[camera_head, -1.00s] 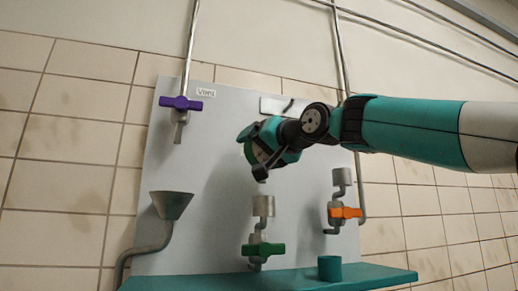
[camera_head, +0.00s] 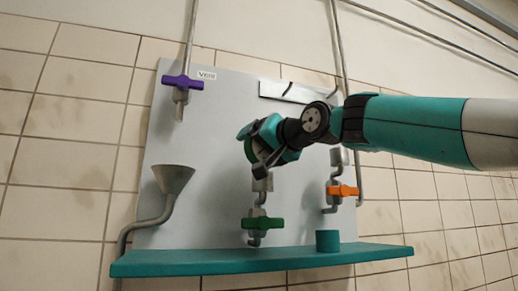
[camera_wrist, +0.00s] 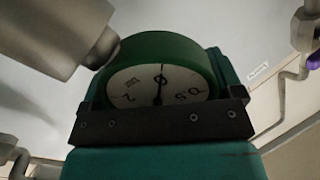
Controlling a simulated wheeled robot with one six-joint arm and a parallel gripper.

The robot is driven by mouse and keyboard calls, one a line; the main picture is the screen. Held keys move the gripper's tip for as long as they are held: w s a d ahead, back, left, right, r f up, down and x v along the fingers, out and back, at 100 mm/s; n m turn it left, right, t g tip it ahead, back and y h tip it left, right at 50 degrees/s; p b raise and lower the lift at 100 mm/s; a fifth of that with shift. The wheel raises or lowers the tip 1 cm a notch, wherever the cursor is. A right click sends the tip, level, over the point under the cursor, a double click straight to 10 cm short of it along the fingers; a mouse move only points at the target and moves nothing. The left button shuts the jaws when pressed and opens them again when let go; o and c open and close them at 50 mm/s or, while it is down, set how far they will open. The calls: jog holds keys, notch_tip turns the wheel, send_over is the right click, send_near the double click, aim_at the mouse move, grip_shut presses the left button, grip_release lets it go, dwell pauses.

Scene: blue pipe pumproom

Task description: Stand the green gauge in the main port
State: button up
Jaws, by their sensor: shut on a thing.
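The green gauge (camera_wrist: 157,85) has a white dial and a green rim; in the head view only a bit of its rim (camera_head: 249,150) shows. My gripper (camera_head: 262,150) is shut on it, with a dark finger across the dial's edge in the wrist view. It is at the grey cup-shaped port (camera_head: 262,184) above the green valve (camera_head: 263,223), overlapping its top in the head view. In the wrist view a grey cylinder (camera_wrist: 50,30) lies close to the gauge, with a short darker stub between them. I cannot tell whether the stub is seated.
A second grey cup (camera_head: 339,157) stands above the orange valve (camera_head: 343,190) to the right. A funnel (camera_head: 172,180) and purple valve (camera_head: 182,82) are on the left. A teal shelf (camera_head: 200,264) runs below, bearing a teal cup (camera_head: 327,240).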

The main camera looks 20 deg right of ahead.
jog(key=shift+f, duration=0.45)
jog(key=o, duration=0.8)
jog(key=shift+w, duration=0.15)
jog(key=b+v, duration=0.6)
jog(key=v, duration=1.1)
jog(key=shift+s+r, duration=0.25)
